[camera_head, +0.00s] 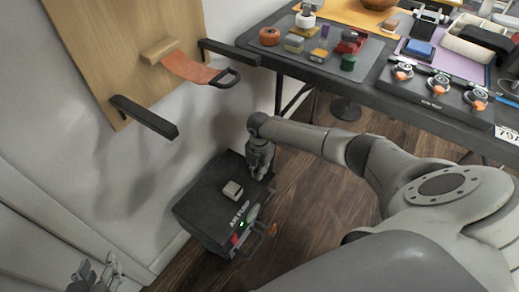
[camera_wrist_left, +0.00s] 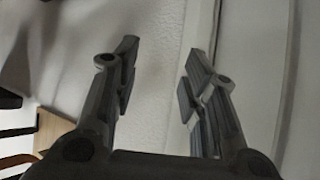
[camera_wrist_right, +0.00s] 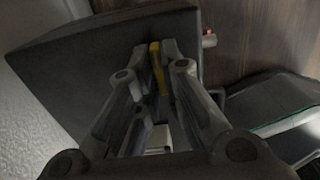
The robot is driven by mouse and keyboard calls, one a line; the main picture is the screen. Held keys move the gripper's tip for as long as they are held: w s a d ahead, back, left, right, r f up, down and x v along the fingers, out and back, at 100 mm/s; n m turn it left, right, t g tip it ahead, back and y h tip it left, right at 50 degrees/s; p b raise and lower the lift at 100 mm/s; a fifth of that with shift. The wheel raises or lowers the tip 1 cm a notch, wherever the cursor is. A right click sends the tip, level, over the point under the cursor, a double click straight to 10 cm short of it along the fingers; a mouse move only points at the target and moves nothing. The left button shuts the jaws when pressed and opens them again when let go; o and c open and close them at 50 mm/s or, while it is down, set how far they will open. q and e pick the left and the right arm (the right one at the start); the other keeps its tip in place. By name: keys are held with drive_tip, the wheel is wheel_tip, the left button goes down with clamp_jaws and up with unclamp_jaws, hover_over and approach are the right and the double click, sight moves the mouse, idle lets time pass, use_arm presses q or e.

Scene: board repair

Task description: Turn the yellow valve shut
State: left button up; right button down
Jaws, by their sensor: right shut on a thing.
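A dark box (camera_head: 210,205) with white lettering stands on the floor by the wall, and it fills much of the right wrist view (camera_wrist_right: 75,65). My right gripper (camera_head: 261,170) is down at the box's far right top edge. In the right wrist view its fingers (camera_wrist_right: 157,62) are shut on the yellow valve (camera_wrist_right: 158,72), one finger on each side of the narrow yellow handle. In the head view the valve is hidden by the gripper. My left gripper (camera_head: 96,274) is at the lower left, apart from the box. In the left wrist view its fingers (camera_wrist_left: 157,75) are open and empty.
A light grey block (camera_head: 232,190) sits on the box top. A green light and a small orange part (camera_head: 272,229) are on its front side. A wooden board (camera_head: 130,40) with black brackets hangs on the wall above. A loaded table (camera_head: 365,90) stands at the upper right.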

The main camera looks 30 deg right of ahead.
use_arm(q)
drive_tip(key=shift+s+a+f+g, duration=0.25)
drive_tip(key=shift+s+f+g, duration=0.25)
drive_tip(key=shift+s, duration=0.1)
use_arm(e)
drive_tip(key=c, duration=1.6)
unclamp_jaws()
drive_tip(key=shift+o, duration=0.2)
drive_tip(key=shift+r, duration=0.15)
wheel_tip(320, 180, up, 12)
